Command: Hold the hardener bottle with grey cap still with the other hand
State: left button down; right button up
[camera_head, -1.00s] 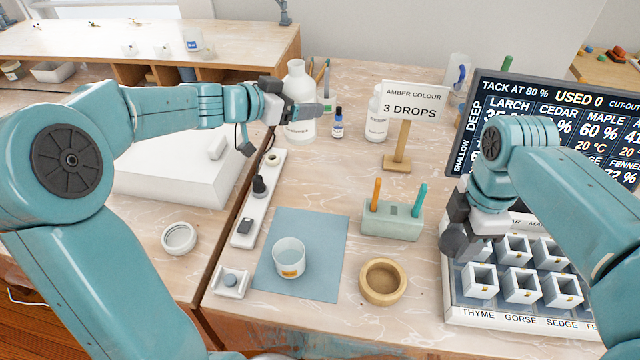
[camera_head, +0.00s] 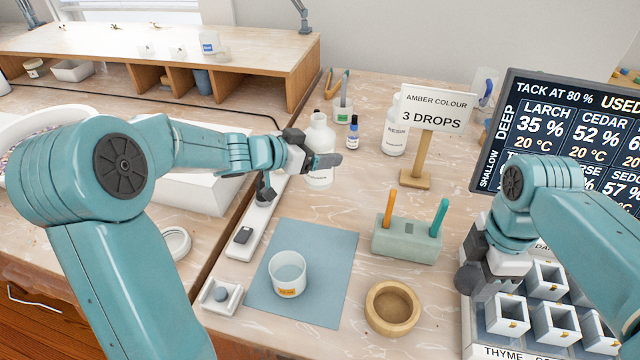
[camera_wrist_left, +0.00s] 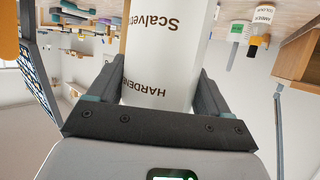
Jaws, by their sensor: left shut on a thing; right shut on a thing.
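The white hardener bottle (camera_head: 319,172) stands out at the middle back of the bench in the head view; I cannot tell whether its base touches the bench. My left gripper (camera_head: 326,161) is shut on its body. In the left wrist view the bottle (camera_wrist_left: 165,60) fills the space between both fingers, its HARDENER label upside down. I cannot make out its cap's colour. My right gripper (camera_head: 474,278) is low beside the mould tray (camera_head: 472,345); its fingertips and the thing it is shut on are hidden.
A blue mat (camera_head: 334,255) bears a clear cup (camera_head: 288,272). A wooden bowl (camera_head: 392,308), a green holder with sticks (camera_head: 407,243) and the sign (camera_head: 436,108) stand to the right. A resin bottle (camera_head: 393,135) and small blue bottle (camera_head: 353,135) are behind.

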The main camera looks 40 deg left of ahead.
aim_at(319, 174)
pick_arm(q)
notch_tip(319, 174, down, 7)
jog(key=b, duration=0.3)
jog(key=shift+w+a, duration=0.1)
jog(key=shift+w, duration=0.05)
jog(key=shift+r, duration=0.1)
grip_release()
jog(key=shift+f, duration=0.2)
